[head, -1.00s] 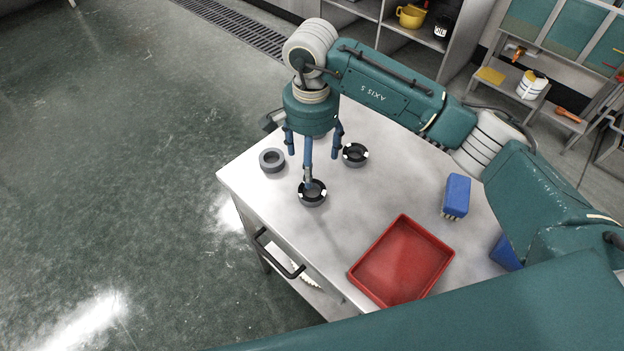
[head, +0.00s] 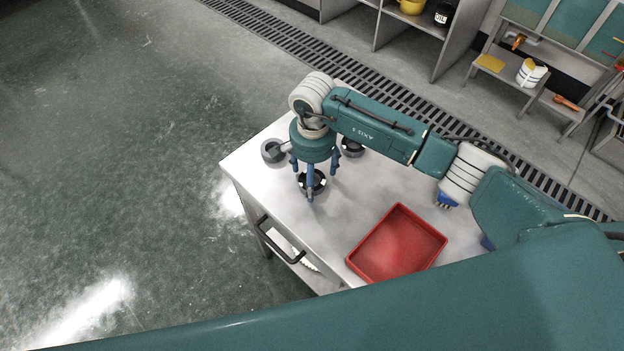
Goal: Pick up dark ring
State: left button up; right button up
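A dark ring (head: 321,187) with white marks lies near the front left edge of the metal table (head: 290,215). My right gripper (head: 312,176) comes down over it with blue fingers spread open. One finger crosses in front of the ring; contact cannot be told. A second dark ring (head: 353,151) with white marks lies behind, partly hidden by the arm. A plain grey ring (head: 269,153) lies to the left. My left gripper is not in view.
A red tray (head: 373,233) stands on the table to the right of the gripper. A blue brush (head: 446,201) is partly hidden under my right arm. A drawer handle (head: 276,243) sticks out at the front. Shelves stand at the back right.

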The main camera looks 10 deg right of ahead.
jog(key=c, duration=1.4)
jog(key=shift+r+b, duration=2.3)
jog(key=shift+r, duration=7.75)
